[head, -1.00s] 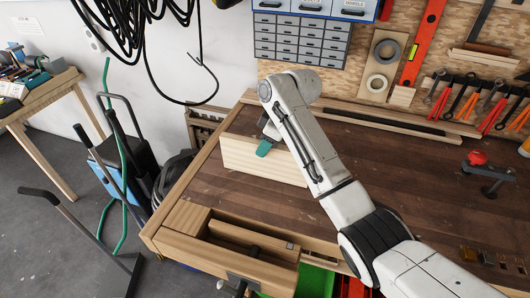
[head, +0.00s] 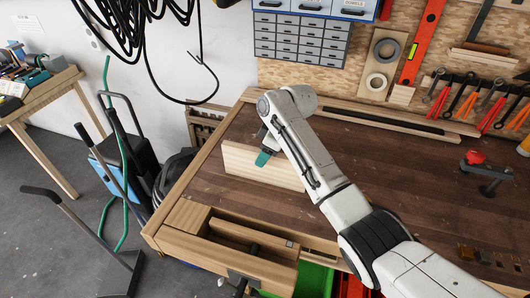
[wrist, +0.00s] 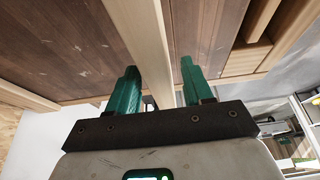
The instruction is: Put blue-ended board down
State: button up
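A pale wooden board (head: 280,173) stands on its long edge at the left part of the workbench; no blue end shows on it. My gripper (head: 262,158) is at the board's upper edge, with one green finger in front of its face. In the wrist view, the board (wrist: 136,30) runs between the two green fingers of my gripper (wrist: 158,72). A dark gap shows between the board and the right finger, so the gripper looks open around it. The left finger is close to the board; contact there is unclear.
A wooden vise (head: 240,240) is at the front left corner. A red-knobbed clamp (head: 487,170) stands at the right. A long batten (head: 400,122) lies along the back.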

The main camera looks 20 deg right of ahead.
jog(key=shift+o, duration=0.2)
jog(key=shift+r, duration=0.2)
jog(key=b+v, duration=0.1)
jog(key=v, duration=1.1)
jog(key=shift+a, duration=0.1)
